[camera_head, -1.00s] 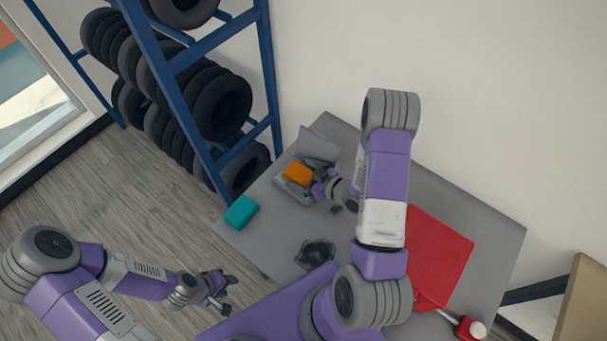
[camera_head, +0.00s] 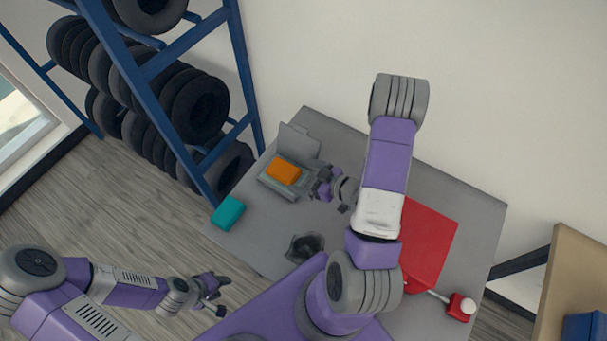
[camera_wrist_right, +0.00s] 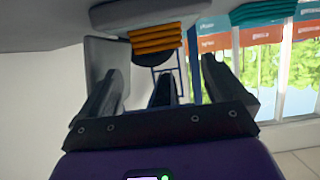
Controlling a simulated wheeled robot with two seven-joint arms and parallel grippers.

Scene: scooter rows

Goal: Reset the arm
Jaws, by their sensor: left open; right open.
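My right gripper (camera_head: 320,187) is open and empty, just right of a small grey open box (camera_head: 268,184) on the grey table. An orange block (camera_head: 283,170) lies in the box, whose lid stands raised behind it. My left gripper (camera_head: 214,294) is open and empty at the lower left, over the floor beside the table.
A teal block (camera_head: 228,212) sits at the table's left edge. A dark bowl-like piece (camera_head: 305,247) and a red board (camera_head: 428,240) lie on the grey table (camera_head: 262,233). A blue tyre rack (camera_head: 160,105) stands behind left. A tan shelf (camera_head: 570,290) is at right.

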